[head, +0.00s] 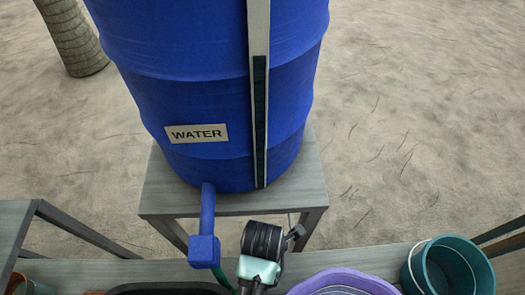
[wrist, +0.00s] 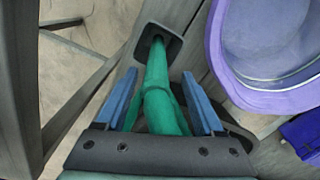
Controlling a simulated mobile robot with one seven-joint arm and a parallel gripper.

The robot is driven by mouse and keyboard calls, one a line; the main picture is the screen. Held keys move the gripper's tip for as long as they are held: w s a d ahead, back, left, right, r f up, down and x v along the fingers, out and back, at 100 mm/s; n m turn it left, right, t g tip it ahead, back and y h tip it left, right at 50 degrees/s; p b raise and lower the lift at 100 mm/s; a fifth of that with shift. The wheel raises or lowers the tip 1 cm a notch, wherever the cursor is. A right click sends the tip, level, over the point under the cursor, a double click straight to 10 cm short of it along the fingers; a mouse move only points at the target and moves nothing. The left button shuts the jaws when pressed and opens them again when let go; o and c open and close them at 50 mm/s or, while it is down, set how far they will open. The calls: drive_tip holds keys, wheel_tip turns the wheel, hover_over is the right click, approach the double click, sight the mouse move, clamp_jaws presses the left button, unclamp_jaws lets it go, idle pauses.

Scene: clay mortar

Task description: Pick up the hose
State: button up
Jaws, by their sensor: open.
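The green hose (wrist: 157,88) runs between the two blue fingers of my gripper (wrist: 160,76) in the wrist view. The fingers are apart, one on each side of the hose, with a visible gap at their tips. The hose's far end meets a dark square fitting (wrist: 158,44). Its near part disappears behind the dark gripper body. In the head view only a short green bit of hose (head: 222,279) shows below the blue spout (head: 204,250). My arm's end is just right of that spout there, and the fingers cannot be made out.
A blue barrel (head: 196,80) marked WATER stands on a grey stand (head: 160,195). A purple basin (head: 345,277), also in the wrist view (wrist: 226,70), and a teal bucket (head: 412,270) are to the right. A grey frame (wrist: 105,110) is close on the left.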

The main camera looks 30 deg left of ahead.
wheel_tip(320, 180, down, 5)
drive_tip(key=shift+w+a+f+p, duration=0.1)
drive_tip(key=shift+w+a+p, duration=0.05)
drive_tip(key=shift+p, duration=0.3)
drive_tip(key=shift+c, duration=0.2)
clamp_jaws()
